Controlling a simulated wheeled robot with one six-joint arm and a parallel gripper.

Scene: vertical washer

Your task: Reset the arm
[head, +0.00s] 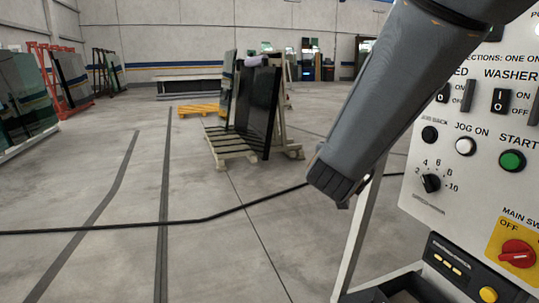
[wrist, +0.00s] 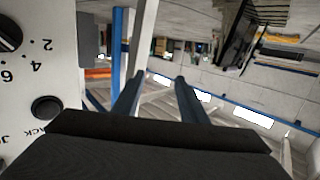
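In the wrist view my gripper (wrist: 157,80) shows two dark fingers standing apart with nothing between them, so it is open and empty. The washer control panel (head: 455,205) is at the right of the head view, and its light face (wrist: 45,95) is close on the left of the wrist view, upside down. Neither finger touches the panel. In the head view my grey arm slants across in front of the panel's upper left. My fingertips cannot be made out in the head view.
The panel carries a green start button (head: 512,160), a white jog button (head: 465,146) and a red main switch (head: 517,254). A rack with dark glass sheets (head: 258,108) stands on a pallet mid-floor. A black cable (head: 150,228) crosses the floor. Open floor lies left.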

